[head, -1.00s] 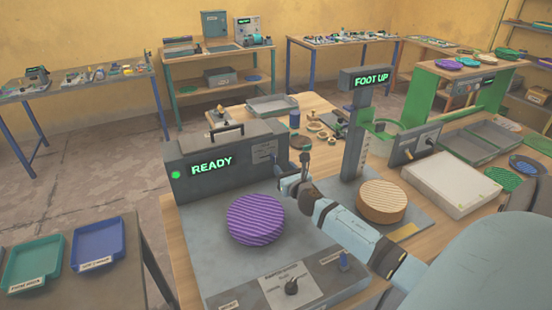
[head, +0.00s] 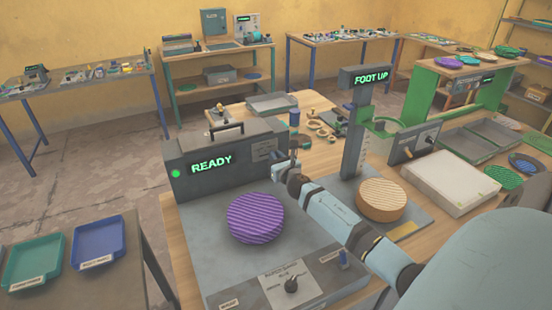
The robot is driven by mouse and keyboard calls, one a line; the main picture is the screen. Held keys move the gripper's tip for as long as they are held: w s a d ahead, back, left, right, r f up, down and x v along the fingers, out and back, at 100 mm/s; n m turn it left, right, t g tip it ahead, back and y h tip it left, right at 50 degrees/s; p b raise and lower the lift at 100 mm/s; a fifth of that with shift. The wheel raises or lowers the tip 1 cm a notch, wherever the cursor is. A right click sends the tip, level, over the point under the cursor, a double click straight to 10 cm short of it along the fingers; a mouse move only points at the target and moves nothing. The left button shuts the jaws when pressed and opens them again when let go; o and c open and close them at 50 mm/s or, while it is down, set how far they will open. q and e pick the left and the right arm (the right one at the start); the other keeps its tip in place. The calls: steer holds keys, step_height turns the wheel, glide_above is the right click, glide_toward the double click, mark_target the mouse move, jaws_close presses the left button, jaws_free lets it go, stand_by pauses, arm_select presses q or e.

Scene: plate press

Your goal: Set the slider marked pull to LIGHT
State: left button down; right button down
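I cannot read any label as "pull". The grey READY machine (head: 225,180) has a small labelled plate (head: 265,150) at the right end of its housing, and a slider there cannot be made out. My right gripper (head: 283,168) is by the right end of the housing, just below the labelled plate. Whether it touches anything, or is open or shut, I cannot tell. My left gripper is out of view.
A purple ridged disc (head: 255,218) lies on the machine's base. A tan ridged disc (head: 381,200) sits under the FOOT UP post (head: 356,135), right of my forearm. Blue (head: 97,243) and green (head: 33,262) trays lie at left.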

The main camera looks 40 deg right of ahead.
mark_target(257, 155)
steer(key=a, duration=0.1)
steer(key=w+a, duration=0.1)
steer(key=a, duration=0.2)
steer(key=shift+w+a, duration=0.25)
steer(key=shift+a, duration=0.15)
steer(key=shift+d+f, duration=0.1)
steer(key=c, duration=1.6)
jaws_free()
steer(key=o, duration=0.5)
steer(key=shift+a, duration=0.2)
steer(key=shift+d, duration=0.1)
steer(key=shift+s, duration=0.35)
steer(key=v, duration=1.3)
steer(key=shift+b, duration=0.35)
steer(key=shift+s, duration=0.1)
